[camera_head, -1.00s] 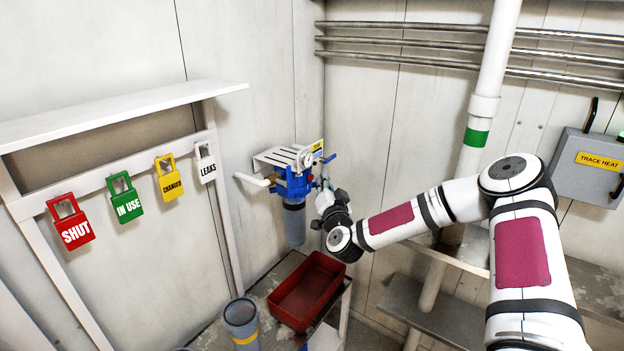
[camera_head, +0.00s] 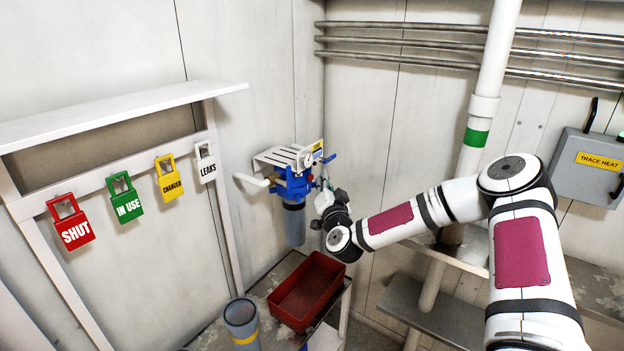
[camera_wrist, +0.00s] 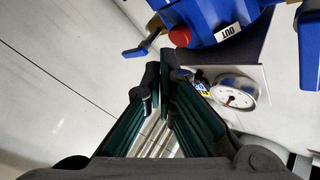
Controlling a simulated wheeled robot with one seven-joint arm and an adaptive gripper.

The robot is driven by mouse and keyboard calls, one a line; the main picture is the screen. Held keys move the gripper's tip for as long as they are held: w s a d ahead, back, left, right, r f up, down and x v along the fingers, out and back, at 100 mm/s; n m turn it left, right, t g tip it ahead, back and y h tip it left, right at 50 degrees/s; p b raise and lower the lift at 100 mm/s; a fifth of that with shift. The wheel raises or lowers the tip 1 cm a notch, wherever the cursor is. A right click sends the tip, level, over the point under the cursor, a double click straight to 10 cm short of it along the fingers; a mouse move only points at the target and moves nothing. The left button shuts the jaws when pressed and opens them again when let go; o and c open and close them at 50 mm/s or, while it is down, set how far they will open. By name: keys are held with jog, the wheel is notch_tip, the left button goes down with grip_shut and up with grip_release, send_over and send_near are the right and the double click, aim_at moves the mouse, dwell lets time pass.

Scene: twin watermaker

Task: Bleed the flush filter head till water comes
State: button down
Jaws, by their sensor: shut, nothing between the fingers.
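The blue flush filter head (camera_head: 291,183) is mounted on a white bracket in the corner, with a grey bowl (camera_head: 294,224) hanging below it. In the wrist view, the blue head (camera_wrist: 200,18) fills the top, with a round red button (camera_wrist: 180,36) and an "OUT" label (camera_wrist: 228,32). A blue lever (camera_wrist: 138,49) lies left of the button. My gripper (camera_wrist: 163,78) is shut and empty; its fingertips are near the red button, seemingly apart from it. In the head view, my gripper (camera_head: 326,196) is just right of the bowl and head. I see no water.
A pressure gauge (camera_wrist: 235,92) is close to the right of my fingers. A red tray (camera_head: 280,306) stands on the bench below the filter. A grey cylinder with a yellow band (camera_head: 241,322) is beside it. Hanging tags (camera_head: 128,205) line the left rail.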

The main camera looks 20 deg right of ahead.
jog(key=shift+w+a, duration=0.2)
jog(key=shift+w, duration=0.1)
jog(key=shift+w+a, duration=0.35)
jog(key=shift+w, duration=0.05)
dwell(1.7)
jog(key=shift+s+d, duration=0.1)
jog(key=shift+s, duration=0.05)
jog(key=shift+s+d+p, duration=0.45)
jog(key=shift+s+p, duration=0.1)
jog(key=shift+s, duration=0.05)
jog(key=s+d+p, duration=0.1)
jog(key=s, duration=0.1)
jog(key=s+d+p, duration=0.1)
jog(key=s+d, duration=0.1)
jog(key=shift+p, duration=0.3)
dwell(0.3)
